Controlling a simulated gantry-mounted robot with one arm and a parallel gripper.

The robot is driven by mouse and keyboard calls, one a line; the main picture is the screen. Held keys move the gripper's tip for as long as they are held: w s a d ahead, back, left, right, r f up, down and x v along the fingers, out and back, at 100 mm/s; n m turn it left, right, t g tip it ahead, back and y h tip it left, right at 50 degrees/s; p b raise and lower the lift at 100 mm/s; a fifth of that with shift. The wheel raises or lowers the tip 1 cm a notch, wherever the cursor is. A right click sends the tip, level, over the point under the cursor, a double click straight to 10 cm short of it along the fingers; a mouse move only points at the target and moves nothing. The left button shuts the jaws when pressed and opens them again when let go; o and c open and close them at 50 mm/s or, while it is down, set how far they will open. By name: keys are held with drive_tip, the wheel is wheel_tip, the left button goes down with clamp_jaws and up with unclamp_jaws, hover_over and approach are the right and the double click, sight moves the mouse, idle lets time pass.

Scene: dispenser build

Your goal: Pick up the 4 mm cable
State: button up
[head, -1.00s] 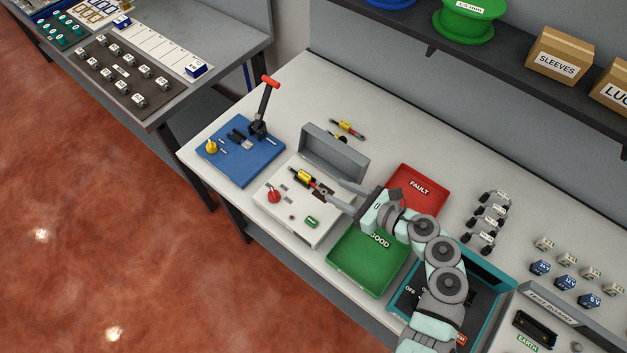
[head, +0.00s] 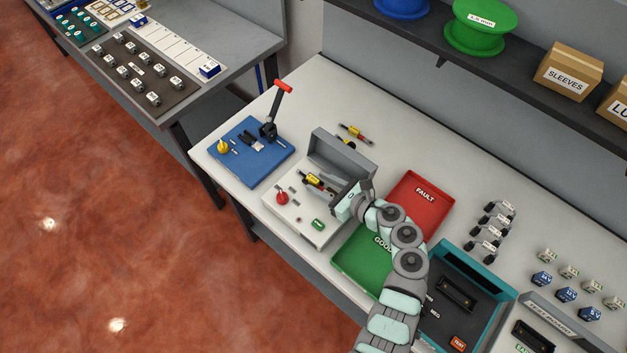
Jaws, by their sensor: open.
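A short cable piece (head: 312,180) with a yellow body and dark ends lies in the white test box with the raised grey lid. Its label is too small to read. My gripper (head: 326,187) is open, with its fingers close to this piece's right end. I cannot tell whether they touch or straddle it. A similar yellow and red cable piece (head: 355,133) lies on the bench behind the lid, with another partly hidden piece (head: 346,142) beside it. I cannot tell by label which is the 4 mm one.
The white box (head: 295,222) has a red knob (head: 282,198) and a green button. The raised grey lid (head: 343,157) stands close behind my gripper. A blue crimping base (head: 245,165) is to the left. The green GOOD tray (head: 352,262) and red FAULT tray (head: 425,200) are to the right.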

clamp_jaws()
drive_tip(key=shift+r, duration=0.1)
idle(0.6)
